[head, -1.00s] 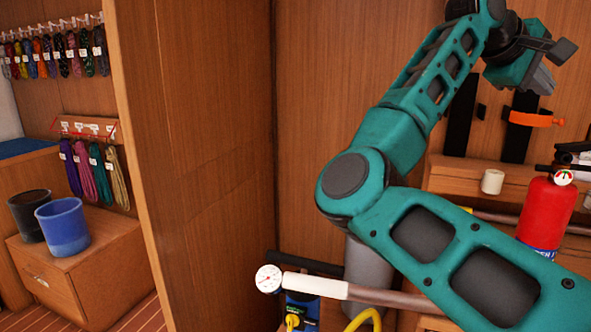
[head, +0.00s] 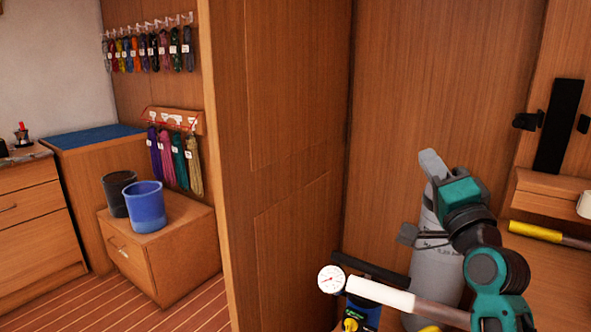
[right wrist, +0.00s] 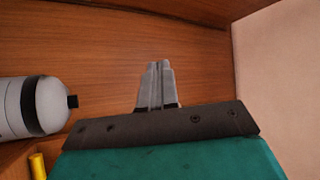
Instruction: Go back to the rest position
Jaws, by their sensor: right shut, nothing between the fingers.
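My right gripper (head: 430,163) is at the lower right of the head view, with its teal wrist and pale grey fingers in front of the wooden wall. In the right wrist view its two fingers (right wrist: 158,75) lie together, shut and empty, against a wood-panelled background. A grey cylinder (head: 437,262) stands behind the right arm and is partly hidden by it. It also shows in the right wrist view (right wrist: 28,107), at the left edge, apart from the fingers. My left gripper is not in view.
A gauge (head: 331,279) on a white-sleeved rod juts out at the lower middle. A wooden partition (head: 280,150) stands left of the arm. A blue bucket (head: 144,207) and a dark bucket (head: 116,190) sit on a cabinet below coiled lines (head: 176,165). Striped floor (head: 125,305) is clear at left.

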